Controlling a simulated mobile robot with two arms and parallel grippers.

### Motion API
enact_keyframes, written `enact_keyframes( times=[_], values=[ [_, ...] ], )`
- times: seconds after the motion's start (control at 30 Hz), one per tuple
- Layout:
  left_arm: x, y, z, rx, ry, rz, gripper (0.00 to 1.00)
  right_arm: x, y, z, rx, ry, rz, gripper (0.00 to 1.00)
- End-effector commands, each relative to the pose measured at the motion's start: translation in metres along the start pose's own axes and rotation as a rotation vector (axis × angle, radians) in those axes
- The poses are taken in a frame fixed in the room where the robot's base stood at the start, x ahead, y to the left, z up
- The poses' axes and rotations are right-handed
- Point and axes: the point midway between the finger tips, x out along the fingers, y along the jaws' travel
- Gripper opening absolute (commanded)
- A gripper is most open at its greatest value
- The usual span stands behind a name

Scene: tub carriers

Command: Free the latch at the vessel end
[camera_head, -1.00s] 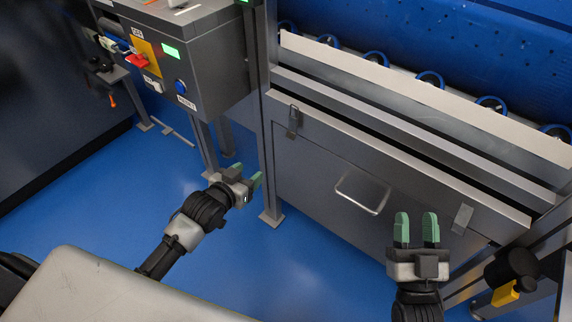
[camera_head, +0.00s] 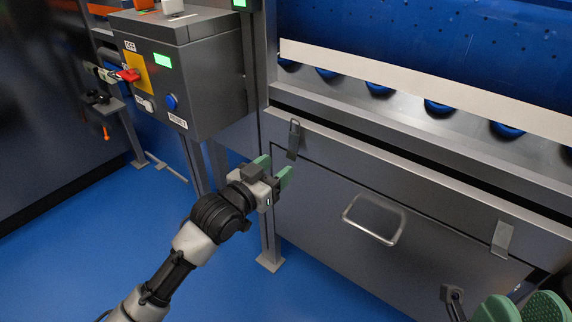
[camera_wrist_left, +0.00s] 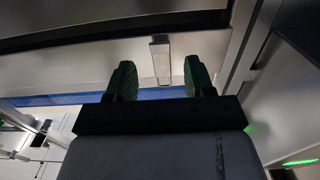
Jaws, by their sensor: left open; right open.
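A steel panel (camera_head: 325,225) with a loop handle (camera_head: 374,218) bears two latches on its upper edge. The left latch (camera_head: 293,139) hangs near the panel's left corner, with a wire loop at its top. The right latch (camera_head: 502,238) is a flat plate near the right end. My left gripper (camera_head: 273,168) is open and empty, just below and left of the left latch. In the left wrist view a latch (camera_wrist_left: 160,62) shows ahead between the open fingers, apart from them. My right gripper (camera_head: 521,304) is open at the bottom right, partly cut off, below the right latch.
A grey control box (camera_head: 185,75) with a red switch and blue button stands left of the panel. A steel post (camera_head: 270,235) stands beside the panel's left edge. A blue drum (camera_head: 430,50) lies above. The blue floor (camera_head: 80,240) is clear at left.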

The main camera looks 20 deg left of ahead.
Motion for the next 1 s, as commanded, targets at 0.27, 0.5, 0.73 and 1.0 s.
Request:
enact_keyframes(
  times=[0.27,0.5,0.73,1.0],
  values=[
    [0.036,0.001,0.001,-0.002,0.001,0.001,0.53,-0.013,0.000,0.003,-0.001,-0.003,0.000,0.43],
    [0.042,0.000,0.000,-0.001,-0.001,0.001,0.53,-0.014,0.000,0.003,-0.001,-0.004,0.000,0.43],
    [0.042,0.000,0.000,-0.001,-0.001,0.000,0.42,-0.014,0.000,0.004,0.000,-0.004,0.000,0.43],
    [0.042,0.000,0.000,-0.001,-0.001,0.000,0.04,-0.014,0.000,0.004,0.000,-0.004,0.000,0.43]
  ],
)
